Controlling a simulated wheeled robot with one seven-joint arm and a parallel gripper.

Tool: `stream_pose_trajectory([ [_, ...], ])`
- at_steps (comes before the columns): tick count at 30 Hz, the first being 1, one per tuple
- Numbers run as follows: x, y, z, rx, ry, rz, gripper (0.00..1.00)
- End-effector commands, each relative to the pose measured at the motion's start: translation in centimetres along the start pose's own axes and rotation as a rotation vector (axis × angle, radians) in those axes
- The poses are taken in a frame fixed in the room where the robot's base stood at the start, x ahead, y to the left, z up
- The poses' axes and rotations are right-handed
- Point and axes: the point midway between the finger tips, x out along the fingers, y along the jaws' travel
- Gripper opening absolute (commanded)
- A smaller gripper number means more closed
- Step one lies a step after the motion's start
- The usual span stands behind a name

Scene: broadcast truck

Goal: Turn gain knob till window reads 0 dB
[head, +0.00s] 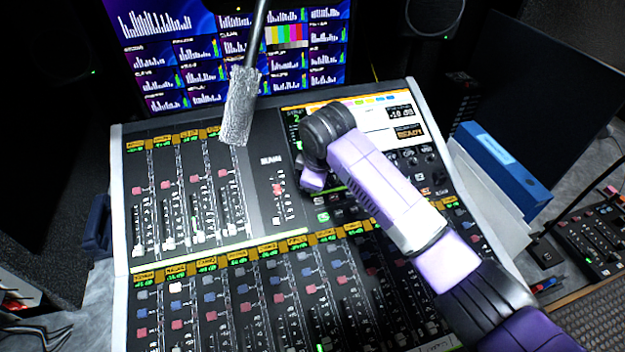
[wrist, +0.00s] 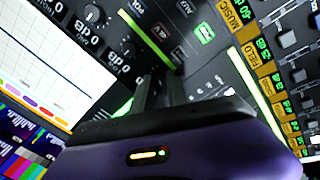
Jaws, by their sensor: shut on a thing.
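The mixing console's upper right panel (head: 344,108) carries a small window (head: 401,112) with lit figures that seem to read -10 dB. Another window (head: 410,133) below it reads READY. My gripper (wrist: 160,88) is down at this panel, its two dark fingers close together and shut on a knob. The fingers and gripper body hide most of that knob, so its pointer cannot be read. In the head view my wrist covers the spot. In the wrist view, other small knobs (wrist: 93,14) with 0 dB labels lie left of the fingers.
Fader rows (head: 190,215) fill the console's left and front. A grey fluffy microphone (head: 240,105) on a boom hangs over its back left. A large screen (head: 170,50) stands behind. Blue binders and papers (head: 505,175) stand close on the right.

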Motion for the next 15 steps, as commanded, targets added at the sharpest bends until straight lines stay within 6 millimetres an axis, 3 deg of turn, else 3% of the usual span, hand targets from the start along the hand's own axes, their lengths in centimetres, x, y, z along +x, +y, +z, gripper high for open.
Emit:
stream_pose_trajectory([
  [1, 0.0, -0.07, -0.06, -0.001, 0.001, -0.001, 0.23],
  [4, 0.0, -0.06, -0.06, 0.0, 0.001, -0.001, 0.4],
  [15, -0.42, 0.01, -0.05, 0.0, 0.002, 0.0, 0.4],
])
